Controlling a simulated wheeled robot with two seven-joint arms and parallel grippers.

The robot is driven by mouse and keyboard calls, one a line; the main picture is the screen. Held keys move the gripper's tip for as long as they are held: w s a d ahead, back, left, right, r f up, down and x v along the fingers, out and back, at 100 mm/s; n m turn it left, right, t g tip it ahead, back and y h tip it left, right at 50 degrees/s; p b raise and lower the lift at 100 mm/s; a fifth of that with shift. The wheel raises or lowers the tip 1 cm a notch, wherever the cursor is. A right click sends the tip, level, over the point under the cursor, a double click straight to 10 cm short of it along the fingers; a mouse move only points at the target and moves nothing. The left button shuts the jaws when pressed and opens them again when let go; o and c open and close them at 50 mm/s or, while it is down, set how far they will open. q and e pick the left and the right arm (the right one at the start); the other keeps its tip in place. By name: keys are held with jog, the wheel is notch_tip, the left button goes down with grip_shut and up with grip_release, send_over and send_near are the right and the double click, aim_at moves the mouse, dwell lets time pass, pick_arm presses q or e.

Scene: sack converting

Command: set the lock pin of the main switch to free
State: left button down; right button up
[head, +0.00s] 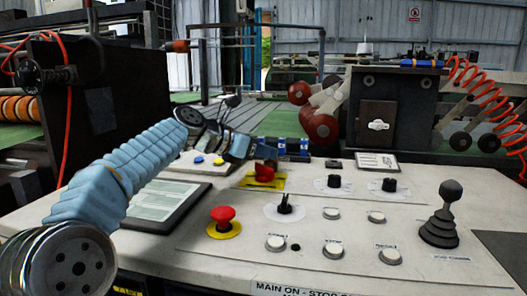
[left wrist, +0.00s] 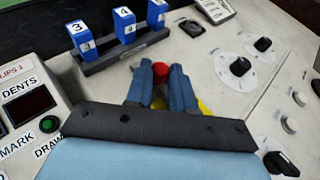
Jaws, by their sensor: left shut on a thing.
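The main switch (head: 264,172) is a red handle on a yellow plate (head: 262,184), toward the back of the pale control panel. My left gripper (head: 248,157) reaches it from the left and behind. In the left wrist view the two blue-grey fingers close around a small red part (left wrist: 160,68), with a bit of yellow plate (left wrist: 204,106) beside them. The left gripper is shut on this red part. I cannot make out the lock pin separately or how it is set; the fingers hide much of the switch. My right gripper is not in view.
A red stop button (head: 223,218) stands in front of the switch, a black selector (head: 285,205) to its right. Blue number blocks (left wrist: 123,27) stand close behind the gripper. A joystick (head: 445,210) rises at the right. A tablet-like board (head: 160,206) lies at the left.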

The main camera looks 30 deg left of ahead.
pick_arm(q)
jog(key=w, duration=0.3)
jog(key=shift+a, duration=0.4)
jog(key=c, duration=1)
grip_release()
jog(key=shift+w, duration=0.15)
jog(key=v, duration=1.4)
jog(key=shift+d, duration=0.1)
